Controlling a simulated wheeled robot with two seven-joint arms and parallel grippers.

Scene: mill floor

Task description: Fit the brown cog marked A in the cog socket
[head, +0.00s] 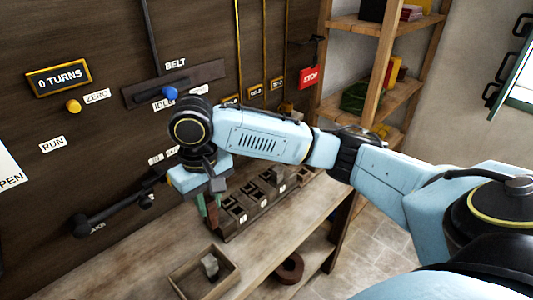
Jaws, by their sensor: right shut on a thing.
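My right gripper (207,208) points down over the counter, at the left end of a dark rack. Green and reddish-brown pieces show at its tips. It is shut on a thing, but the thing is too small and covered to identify. The dark rack (231,232) has several square compartments with small white labels, some holding grey or brown pieces. I cannot make out a mark A or clearly tell the cog or its socket. A reddish-brown round piece with a hole (290,268) lies below the counter's front edge. My left gripper is out of view.
A shallow wooden tray (178,284) with a grey piece (210,265) sits on the counter (262,246). A black lever arm (110,212) sticks out left of my gripper. The wall panel carries a BELT slider (171,93) and a red STOP sign (310,76). Shelves (352,26) stand right.

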